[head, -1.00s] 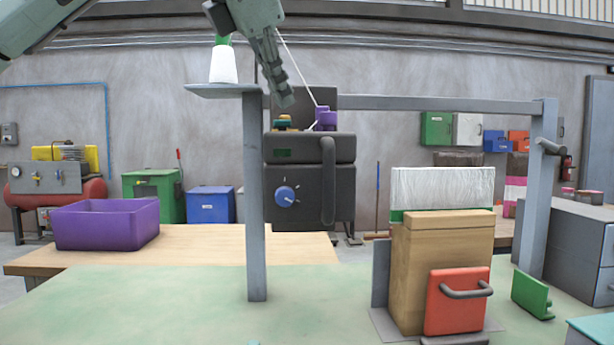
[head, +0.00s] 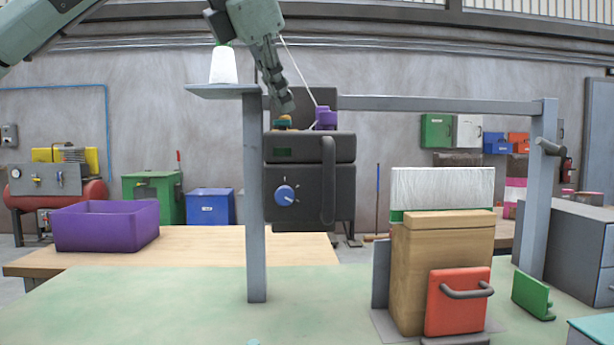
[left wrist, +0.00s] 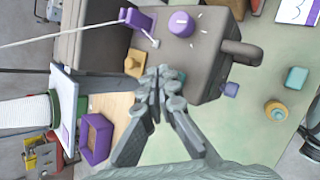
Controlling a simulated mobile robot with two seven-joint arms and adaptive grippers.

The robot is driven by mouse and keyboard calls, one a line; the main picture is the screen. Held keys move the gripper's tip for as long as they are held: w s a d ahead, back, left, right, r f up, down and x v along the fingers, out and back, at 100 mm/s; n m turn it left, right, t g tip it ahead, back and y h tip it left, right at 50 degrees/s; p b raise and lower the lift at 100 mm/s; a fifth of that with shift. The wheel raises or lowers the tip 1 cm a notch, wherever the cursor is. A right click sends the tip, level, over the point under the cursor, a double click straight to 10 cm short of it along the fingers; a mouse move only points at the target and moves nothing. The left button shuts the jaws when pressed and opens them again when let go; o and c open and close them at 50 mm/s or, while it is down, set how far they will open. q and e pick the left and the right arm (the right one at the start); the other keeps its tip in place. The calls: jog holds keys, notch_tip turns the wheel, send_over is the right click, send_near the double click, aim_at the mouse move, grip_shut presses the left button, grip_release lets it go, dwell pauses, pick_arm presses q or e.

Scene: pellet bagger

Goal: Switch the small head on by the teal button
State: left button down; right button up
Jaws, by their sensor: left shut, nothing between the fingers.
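The small head (head: 300,150) is a dark grey box mounted behind the grey post, with a blue knob (head: 285,195) on its front and a handle on its right. My right gripper is not in view.
A purple guide (head: 325,118) with a white thread stands right of the button. A white spool (head: 223,66) stands on a shelf (head: 215,90) left of the post (head: 256,200).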

pick_arm(q)
jog(key=shift+f+b, duration=0.3)
jog(key=shift+f, duration=0.25)
dwell(0.4)
jog(key=shift+r+p, duration=1)
notch_tip(320, 180, up, 4)
jog(key=p, duration=0.3)
jog(key=shift+p, duration=0.4)
jog(key=shift+r, duration=1)
